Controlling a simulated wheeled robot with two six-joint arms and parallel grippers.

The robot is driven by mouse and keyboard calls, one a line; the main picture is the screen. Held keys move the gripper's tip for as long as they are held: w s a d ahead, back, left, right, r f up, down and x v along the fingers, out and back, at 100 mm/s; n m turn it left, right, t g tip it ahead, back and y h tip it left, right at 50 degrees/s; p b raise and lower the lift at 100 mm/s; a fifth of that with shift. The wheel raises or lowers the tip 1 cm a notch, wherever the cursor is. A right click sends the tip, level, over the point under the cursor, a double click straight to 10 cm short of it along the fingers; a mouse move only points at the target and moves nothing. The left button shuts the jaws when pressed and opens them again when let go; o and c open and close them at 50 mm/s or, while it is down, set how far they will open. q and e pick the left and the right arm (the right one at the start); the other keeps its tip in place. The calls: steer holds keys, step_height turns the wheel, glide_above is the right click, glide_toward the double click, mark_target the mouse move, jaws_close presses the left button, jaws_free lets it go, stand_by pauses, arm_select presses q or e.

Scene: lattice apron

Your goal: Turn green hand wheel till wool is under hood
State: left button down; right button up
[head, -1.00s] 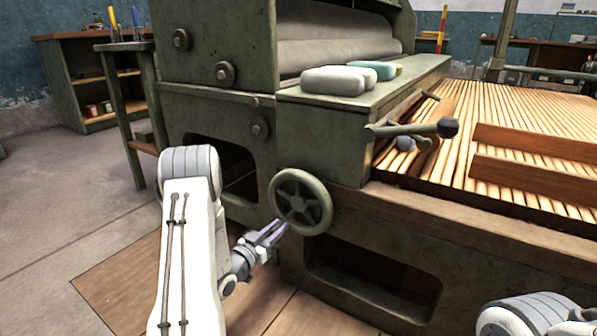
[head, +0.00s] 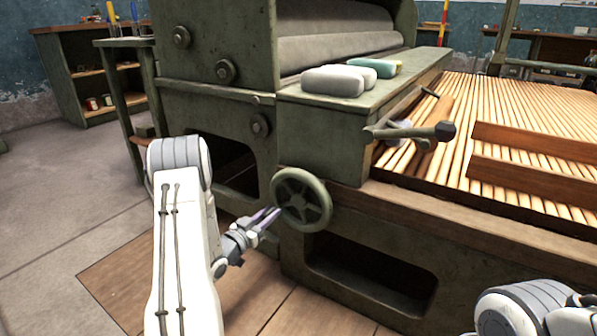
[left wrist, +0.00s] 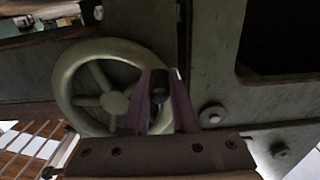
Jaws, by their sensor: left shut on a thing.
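The green hand wheel (head: 301,200) is on the front of the green machine, and it also shows in the left wrist view (left wrist: 113,102). My left gripper (head: 276,214) is shut on the wheel's rim, at its lower left in the head view; in the left wrist view its fingers (left wrist: 160,98) are around the rim's right side. The green housing (head: 210,50), perhaps the hood, stands over grey rollers. My right gripper is out of view.
A lever with a dark knob (head: 445,131) sticks out right of the wheel. Pale blocks (head: 332,82) and a teal one (head: 374,67) lie on the machine's ledge. Wooden boards (head: 530,142) stand along the lattice. Floor at the left is clear.

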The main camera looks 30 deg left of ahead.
mark_target(272, 187)
arm_select(q)
steer(key=r+p, duration=0.1)
steer(key=a+r+p, duration=0.1)
steer(key=r, duration=0.1)
steer(key=shift+a+r, duration=0.15)
steer(key=shift+r, duration=0.1)
steer(key=shift+f, duration=0.15)
step_height(272, 187, up, 4)
steer(key=p, duration=0.3)
steer(key=shift+p, duration=0.4)
steer(key=c, duration=0.7)
jaws_free()
steer(key=shift+f, duration=0.2)
steer(key=shift+s+a, duration=0.15)
steer(key=shift+s, duration=1.85)
steer(key=shift+s+a, duration=0.1)
steer(key=shift+s, duration=1.85)
